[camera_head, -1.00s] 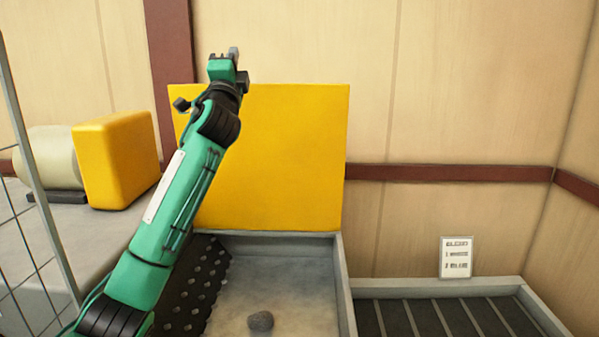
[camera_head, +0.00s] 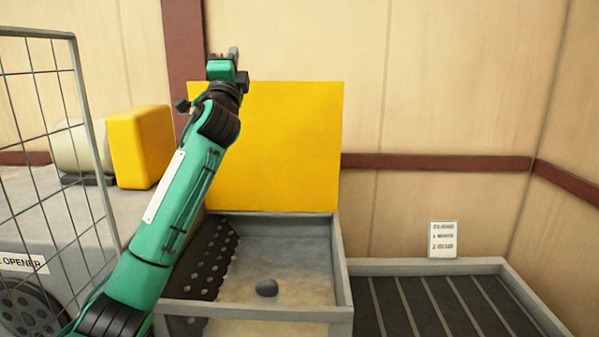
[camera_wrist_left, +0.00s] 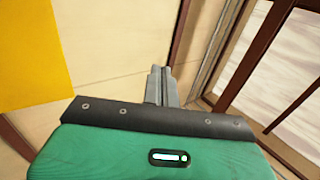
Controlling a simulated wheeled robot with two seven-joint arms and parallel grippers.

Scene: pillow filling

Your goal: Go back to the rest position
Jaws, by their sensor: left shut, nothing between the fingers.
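My left gripper (camera_head: 233,54) is at the end of my raised green arm, in front of the upper edge of a yellow panel and the wall. In the left wrist view the two fingers (camera_wrist_left: 158,84) are together with nothing between them. My right gripper is in neither view.
A grey bin (camera_head: 343,265) holding a dark lump (camera_head: 267,288) stands below the yellow panel (camera_head: 290,150). A wire mesh frame (camera_head: 75,150) and a grey machine with a yellow block (camera_head: 140,146) are at left. A slatted tray (camera_head: 420,267) and a small sign (camera_head: 443,240) are at right.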

